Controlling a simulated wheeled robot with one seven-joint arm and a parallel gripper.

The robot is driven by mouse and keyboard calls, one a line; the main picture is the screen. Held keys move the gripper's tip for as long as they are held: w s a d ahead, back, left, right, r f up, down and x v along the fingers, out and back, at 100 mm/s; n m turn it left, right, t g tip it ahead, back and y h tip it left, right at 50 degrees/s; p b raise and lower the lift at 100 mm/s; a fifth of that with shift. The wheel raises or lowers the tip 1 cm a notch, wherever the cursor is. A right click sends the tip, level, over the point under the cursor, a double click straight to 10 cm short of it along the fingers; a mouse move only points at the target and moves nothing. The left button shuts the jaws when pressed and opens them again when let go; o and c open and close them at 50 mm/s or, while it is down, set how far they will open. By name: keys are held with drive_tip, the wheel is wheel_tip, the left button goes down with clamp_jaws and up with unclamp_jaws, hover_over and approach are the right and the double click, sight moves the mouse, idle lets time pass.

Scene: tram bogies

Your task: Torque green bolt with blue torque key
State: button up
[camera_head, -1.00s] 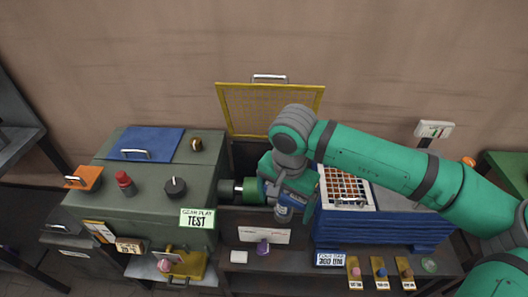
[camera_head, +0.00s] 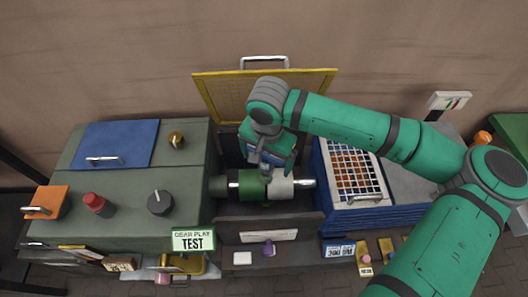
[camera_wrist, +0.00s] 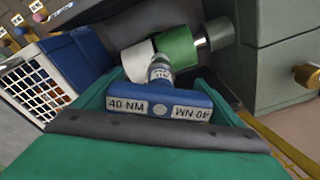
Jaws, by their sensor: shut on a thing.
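My gripper (camera_head: 266,150) is shut on the blue torque key (camera_wrist: 162,97), which carries two "40 NM" labels in the wrist view. The key's metal socket (camera_wrist: 160,70) points away from my gripper, toward the shaft. A green collar (camera_head: 252,186) sits on the horizontal shaft, beside a pale sleeve (camera_head: 281,188). The collar also shows in the wrist view (camera_wrist: 177,46). The socket end lies over the meeting of collar and sleeve. Whether it touches cannot be told. No separate green bolt head can be made out; the key and gripper may hide it.
A yellow mesh guard (camera_head: 225,95) stands raised behind the shaft. The green test cabinet (camera_head: 125,185) is on the left, with a black knob (camera_head: 160,203) and red button (camera_head: 97,204). A blue box with a grid top (camera_head: 330,215) is close on the right.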

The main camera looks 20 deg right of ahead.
idle(0.3)
drive_tip(key=shift+w+f, duration=0.15)
drive_tip(key=shift+f, duration=1.5)
drive_tip(key=shift+w+f, duration=0.15)
drive_tip(key=shift+f, duration=1.5)
drive_tip(key=shift+m, duration=1)
drive_tip(key=shift+m, duration=1)
